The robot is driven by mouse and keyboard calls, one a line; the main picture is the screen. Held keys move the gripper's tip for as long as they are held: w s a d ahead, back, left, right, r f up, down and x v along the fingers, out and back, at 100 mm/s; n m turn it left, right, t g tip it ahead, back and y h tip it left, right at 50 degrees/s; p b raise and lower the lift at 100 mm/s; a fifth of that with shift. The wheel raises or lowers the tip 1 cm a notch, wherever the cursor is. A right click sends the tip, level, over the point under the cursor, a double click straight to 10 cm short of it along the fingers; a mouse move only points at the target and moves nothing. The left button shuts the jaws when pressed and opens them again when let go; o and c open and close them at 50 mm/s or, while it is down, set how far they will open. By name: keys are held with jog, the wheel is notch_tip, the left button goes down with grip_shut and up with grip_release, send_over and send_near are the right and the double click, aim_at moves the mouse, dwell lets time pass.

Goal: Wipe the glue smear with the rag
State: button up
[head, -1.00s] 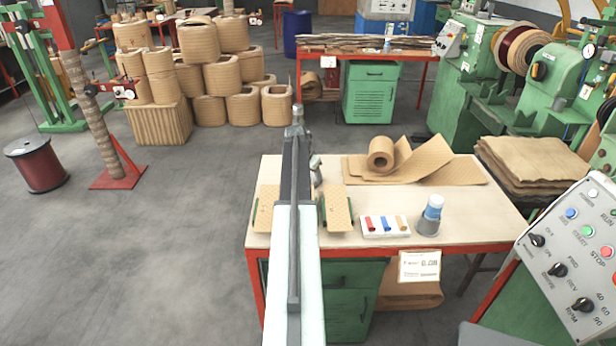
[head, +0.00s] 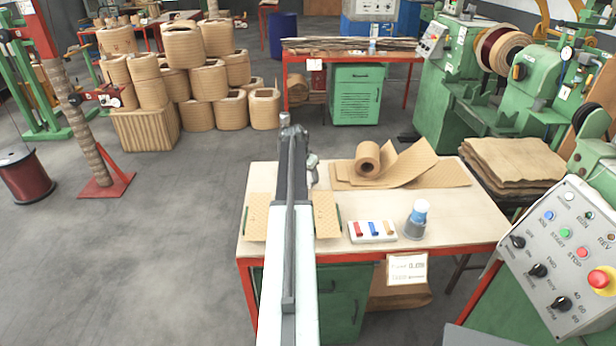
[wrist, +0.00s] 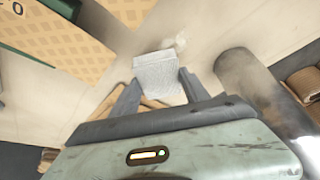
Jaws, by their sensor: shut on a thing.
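In the wrist view the rag (wrist: 159,73), a small pale grey-white folded cloth, sits between the two fingertips of my gripper (wrist: 158,88), which is shut on it. The rag is over the pale worktable (wrist: 110,85); I cannot tell whether it touches the top. A small whitish patch, likely the glue smear (wrist: 180,42), shows just beyond the rag's far edge. In the head view my arm stretches over the table (head: 300,178) and hides the rag, the smear and my fingertips.
Patterned tan boards (head: 325,214) lie beside my arm. A tray of coloured blocks (head: 372,239) and a blue-capped bottle (head: 416,220) stand to the right. A paper roll (head: 368,158) lies behind them. A dark cylinder (wrist: 262,85) is close right of my gripper in the wrist view.

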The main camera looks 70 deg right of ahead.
jog(key=shift+r+p, duration=0.85)
jog(key=shift+r, duration=0.45)
notch_tip(320, 180, up, 3)
jog(key=p, duration=0.3)
jog(key=shift+r, duration=0.1)
jog(key=shift+r+p, duration=0.35)
jog(key=shift+p, duration=0.15)
notch_tip(320, 180, up, 7)
jog(key=p, duration=0.7)
notch_tip(320, 180, down, 8)
jog(key=b, duration=0.8)
jog(key=shift+f, duration=0.1)
jog(key=shift+r, duration=0.2)
